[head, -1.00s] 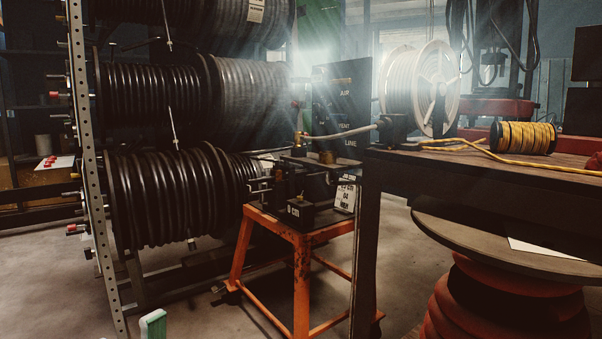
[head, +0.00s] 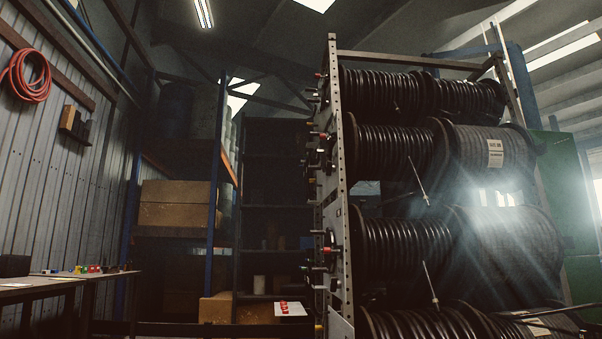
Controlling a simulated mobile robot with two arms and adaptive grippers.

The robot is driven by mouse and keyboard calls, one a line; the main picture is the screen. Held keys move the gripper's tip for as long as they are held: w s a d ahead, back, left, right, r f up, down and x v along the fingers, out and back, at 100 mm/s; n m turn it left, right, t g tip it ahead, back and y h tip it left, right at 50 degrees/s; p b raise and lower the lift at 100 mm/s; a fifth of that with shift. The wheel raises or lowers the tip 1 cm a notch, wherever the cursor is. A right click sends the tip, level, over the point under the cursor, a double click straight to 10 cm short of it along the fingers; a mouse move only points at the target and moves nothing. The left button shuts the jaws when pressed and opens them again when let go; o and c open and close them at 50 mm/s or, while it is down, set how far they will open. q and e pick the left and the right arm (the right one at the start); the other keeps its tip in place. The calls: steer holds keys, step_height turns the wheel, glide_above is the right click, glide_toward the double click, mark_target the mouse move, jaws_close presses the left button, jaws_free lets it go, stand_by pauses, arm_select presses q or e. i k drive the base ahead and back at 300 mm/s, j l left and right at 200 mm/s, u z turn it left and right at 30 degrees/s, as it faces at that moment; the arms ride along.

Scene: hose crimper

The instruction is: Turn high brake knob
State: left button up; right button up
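I cannot make out a brake knob for certain. A tall steel rack (head: 345,170) stands right of the middle and holds several large spools of black hose (head: 398,152). Along the rack's left upright, small fittings stick out to the left at several heights, some with red ends (head: 318,136). They are too small to tell apart. Neither of my grippers shows in the head view.
Shelving with cardboard boxes (head: 175,203) stands at the back left. A workbench (head: 60,280) with small coloured items runs along the left wall, under a coiled red hose (head: 28,75). A green panel (head: 562,190) is behind the rack at right.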

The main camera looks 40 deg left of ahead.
mark_target(330, 168)
steer(key=k+j, duration=0.1)
steer(key=j, duration=0.6)
steer(key=k+j, duration=0.1)
steer(key=j, duration=0.65)
steer(key=k+j, duration=0.1)
steer(key=j, duration=1.3)
steer(key=k+j, duration=0.15)
steer(key=j, duration=0.6)
